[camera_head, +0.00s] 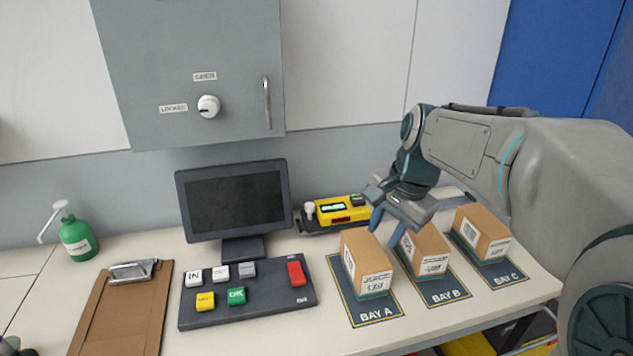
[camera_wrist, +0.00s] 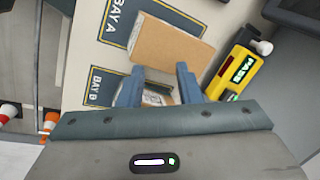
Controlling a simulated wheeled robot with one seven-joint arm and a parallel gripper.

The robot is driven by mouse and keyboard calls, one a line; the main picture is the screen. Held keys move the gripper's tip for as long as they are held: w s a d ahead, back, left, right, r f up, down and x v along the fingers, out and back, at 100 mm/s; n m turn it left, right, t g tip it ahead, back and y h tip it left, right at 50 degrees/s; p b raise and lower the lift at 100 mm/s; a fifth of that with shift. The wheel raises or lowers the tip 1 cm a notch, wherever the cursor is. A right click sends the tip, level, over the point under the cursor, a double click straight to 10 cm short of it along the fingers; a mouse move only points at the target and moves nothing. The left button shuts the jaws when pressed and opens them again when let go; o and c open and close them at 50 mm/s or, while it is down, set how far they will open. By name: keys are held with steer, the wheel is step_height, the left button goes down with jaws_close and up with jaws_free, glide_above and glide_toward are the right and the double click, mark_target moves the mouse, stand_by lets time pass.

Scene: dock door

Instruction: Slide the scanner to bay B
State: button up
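The yellow scanner (camera_head: 337,210) sits on a dark rail (camera_head: 305,229) along the back of the counter, roughly behind bay A, with a white knob (camera_head: 309,208) at its left end. In the wrist view the scanner (camera_wrist: 238,72) shows a green PASS display, and the knob (camera_wrist: 263,47) also shows. My gripper (camera_head: 386,226) is open above the counter near bay B, to the right of the scanner and apart from it. In the wrist view its blue fingers (camera_wrist: 158,80) stand apart, with the bay B carton seen between and below them. My arm hides part of the rail.
Cartons stand on the mats of bay A (camera_head: 367,262), bay B (camera_head: 425,250) and bay C (camera_head: 483,232), in front of the rail. A monitor (camera_head: 235,200), a button panel (camera_head: 248,297), a clipboard (camera_head: 122,310) and a green bottle (camera_head: 77,238) stand left.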

steer(key=w+a+r+m+y+p, duration=0.1)
steer(key=w+a+r+m, duration=0.15)
steer(key=w, duration=0.25)
steer(key=w+a+r+m+p, duration=0.1)
steer(key=w+a+r+m, duration=0.15)
steer(key=w, duration=0.35)
steer(key=m+g+y, duration=0.1)
steer(key=m+g, duration=0.1)
steer(key=m, duration=0.3)
glide_toward(310, 204)
steer(key=p+x, duration=0.1)
steer(key=x, duration=0.7)
steer(key=shift+s+a+f, duration=0.1)
steer(key=shift+f, duration=0.3)
steer(key=shift+c, duration=0.2)
jaws_close()
